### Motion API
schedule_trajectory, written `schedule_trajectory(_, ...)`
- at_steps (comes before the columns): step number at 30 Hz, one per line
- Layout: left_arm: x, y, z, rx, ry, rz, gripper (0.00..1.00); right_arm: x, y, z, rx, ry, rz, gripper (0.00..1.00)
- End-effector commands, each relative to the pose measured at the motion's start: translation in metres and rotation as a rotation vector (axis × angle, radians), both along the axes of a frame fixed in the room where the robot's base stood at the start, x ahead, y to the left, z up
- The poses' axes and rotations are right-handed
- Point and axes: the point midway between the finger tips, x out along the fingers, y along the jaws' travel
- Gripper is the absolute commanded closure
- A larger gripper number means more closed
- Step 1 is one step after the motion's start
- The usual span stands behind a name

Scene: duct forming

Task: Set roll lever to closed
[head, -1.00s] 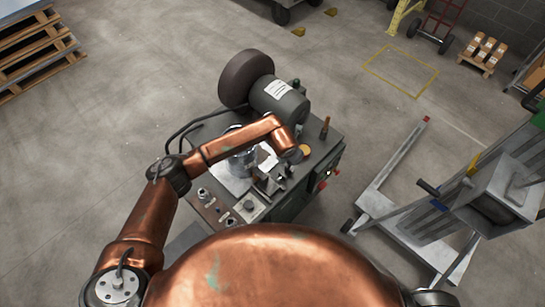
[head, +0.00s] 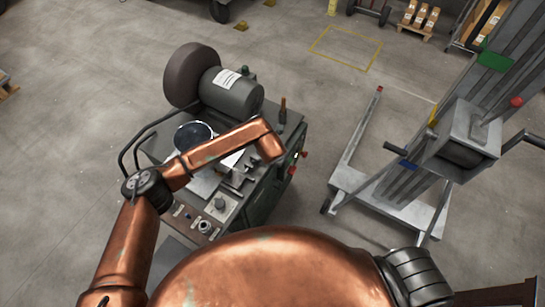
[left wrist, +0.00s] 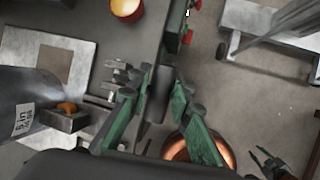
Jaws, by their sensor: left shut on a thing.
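The duct forming machine (head: 268,190) stands left of centre in the head view, with a grey labelled motor on top. My left arm reaches across it, and its gripper is mostly hidden below the arm's end there. In the left wrist view, the green fingers of my left gripper (left wrist: 158,118) are shut on a dark cylindrical grip (left wrist: 158,82), which looks like the roll lever. The lever's angle and its base are hard to make out. A small dark gripper, apparently my right one (left wrist: 272,163), shows at the lower right of the wrist view; its opening is unclear.
A round metal duct (head: 193,136) stands on the machine's top behind my arm. A grey lift (head: 400,210) with long legs stands to the right. A control panel with knobs (head: 204,227) is at the machine's front. Bare floor lies between machine and lift.

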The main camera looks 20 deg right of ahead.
Motion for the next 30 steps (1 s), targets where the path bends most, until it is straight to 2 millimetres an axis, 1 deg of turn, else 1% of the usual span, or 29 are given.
schedule_trajectory(1,-0.010,0.004,-0.012,0.017,0.026,0.003,1.00,0.004,0.000,-0.001,0.001,-0.005,0.001,0.75)
schedule_trajectory(4,-0.010,0.003,-0.012,0.017,0.026,0.002,1.00,0.006,0.000,-0.001,0.000,-0.008,0.002,0.75)
schedule_trajectory(10,-0.011,0.003,-0.012,0.017,0.026,0.001,1.00,0.004,0.000,-0.001,0.000,-0.005,0.001,0.75)
schedule_trajectory(11,-0.011,0.003,-0.012,0.017,0.025,0.000,0.79,0.003,0.000,-0.001,0.000,-0.004,0.001,0.75)
schedule_trajectory(18,-0.009,0.005,-0.012,0.018,0.026,0.004,0.63,-0.004,0.000,-0.001,-0.001,0.006,-0.001,0.75)
schedule_trajectory(30,-0.008,0.005,-0.011,0.017,0.024,0.004,0.62,-0.005,0.000,-0.001,-0.001,0.006,-0.001,0.75)
